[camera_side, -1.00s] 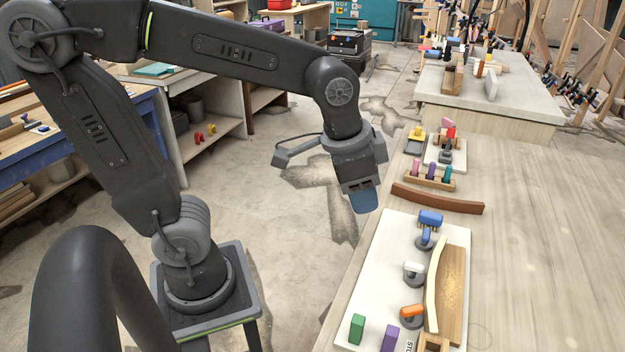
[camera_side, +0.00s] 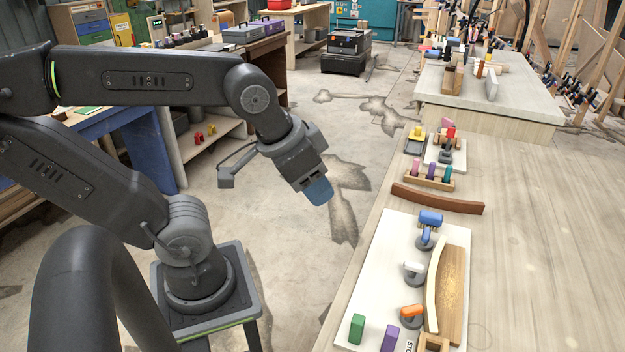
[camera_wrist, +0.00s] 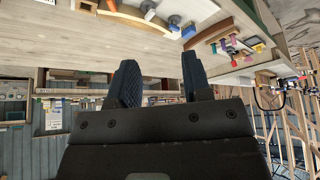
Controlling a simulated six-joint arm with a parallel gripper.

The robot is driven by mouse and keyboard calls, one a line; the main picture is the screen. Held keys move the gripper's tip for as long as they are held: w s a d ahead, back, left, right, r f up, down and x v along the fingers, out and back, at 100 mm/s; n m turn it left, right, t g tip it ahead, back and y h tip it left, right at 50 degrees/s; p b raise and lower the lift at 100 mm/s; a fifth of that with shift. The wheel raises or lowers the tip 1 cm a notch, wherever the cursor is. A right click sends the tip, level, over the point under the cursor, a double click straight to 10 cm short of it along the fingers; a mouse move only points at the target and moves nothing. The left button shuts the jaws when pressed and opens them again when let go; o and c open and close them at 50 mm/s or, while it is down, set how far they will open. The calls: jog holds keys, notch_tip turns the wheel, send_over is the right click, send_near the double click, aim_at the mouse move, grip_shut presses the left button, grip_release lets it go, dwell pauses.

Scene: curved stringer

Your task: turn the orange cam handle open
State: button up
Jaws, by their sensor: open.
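The orange cam handle (camera_side: 412,310) sits on a round dark cam at the front of the white board (camera_side: 377,270), beside the pale curved strip (camera_side: 435,285). A white cam handle (camera_side: 413,267) and a blue one (camera_side: 427,236) stand further back along the same strip. My gripper (camera_side: 319,192) is up in the air left of the bench, well apart from the orange handle. In the wrist view its two dark fingers (camera_wrist: 158,85) are spread with nothing between them. I cannot make out the orange handle in the wrist view.
A green block (camera_side: 357,328) and a purple block (camera_side: 390,338) stand at the board's front. A brown curved strip (camera_side: 437,199) lies behind the board. Further back is a rack of coloured pegs (camera_side: 430,174). The bench right of the board is largely clear.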

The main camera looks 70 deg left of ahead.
jog(key=m+g, duration=0.1)
jog(key=g, duration=0.7)
send_over(413, 307)
jog(key=w+a, duration=0.2)
jog(key=a, duration=0.1)
jog(key=w+x, duration=0.1)
jog(key=x, duration=0.3)
jog(key=w+d+f+g, duration=0.2)
jog(key=w+d+f, duration=0.15)
jog(key=f, duration=0.35)
jog(key=shift+m+y, duration=0.4)
jog(key=x, duration=1.3)
jog(key=shift+s+d+f, duration=0.15)
jog(key=shift+s+d, duration=0.05)
jog(key=shift+s, duration=0.05)
grip_shut()
